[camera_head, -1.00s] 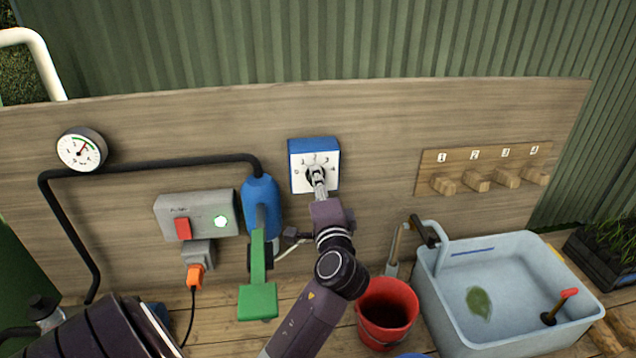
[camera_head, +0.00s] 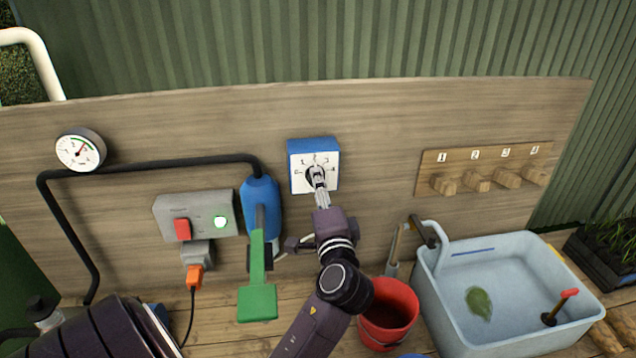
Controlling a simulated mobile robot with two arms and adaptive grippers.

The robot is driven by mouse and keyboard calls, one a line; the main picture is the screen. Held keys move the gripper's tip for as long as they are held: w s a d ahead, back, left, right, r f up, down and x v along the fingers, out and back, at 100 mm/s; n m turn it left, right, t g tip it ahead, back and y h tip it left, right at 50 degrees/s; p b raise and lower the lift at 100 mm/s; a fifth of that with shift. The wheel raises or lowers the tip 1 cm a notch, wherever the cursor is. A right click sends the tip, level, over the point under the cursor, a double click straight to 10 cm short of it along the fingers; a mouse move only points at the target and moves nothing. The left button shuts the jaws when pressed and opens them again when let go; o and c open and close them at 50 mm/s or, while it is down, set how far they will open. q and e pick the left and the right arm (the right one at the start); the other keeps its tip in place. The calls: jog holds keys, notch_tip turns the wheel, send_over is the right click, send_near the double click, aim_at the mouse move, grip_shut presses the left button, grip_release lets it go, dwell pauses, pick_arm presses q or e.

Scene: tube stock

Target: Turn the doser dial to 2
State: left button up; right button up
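The doser (camera_head: 297,176) is a box with a blue top and a white face, mounted on the wooden wall panel in the middle of the head view. Numbers are printed around its dark round dial (camera_head: 311,171). My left gripper (camera_head: 318,181) is at the dial, its fingers pointing up over the dial's lower part. The fingers look close together, but I cannot tell whether they grip the knob. They hide part of the dial, and I cannot read its setting. My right gripper is not in view.
Left of the doser are a blue cylinder (camera_head: 261,192) with a green lever (camera_head: 257,290), a grey switch box (camera_head: 200,208) and a gauge (camera_head: 80,150). A red bucket (camera_head: 402,300) and a basin (camera_head: 440,310) stand below right.

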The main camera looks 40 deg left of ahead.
pick_arm(q)
jog(key=v, duration=0.9)
jog(key=shift+d, duration=0.15)
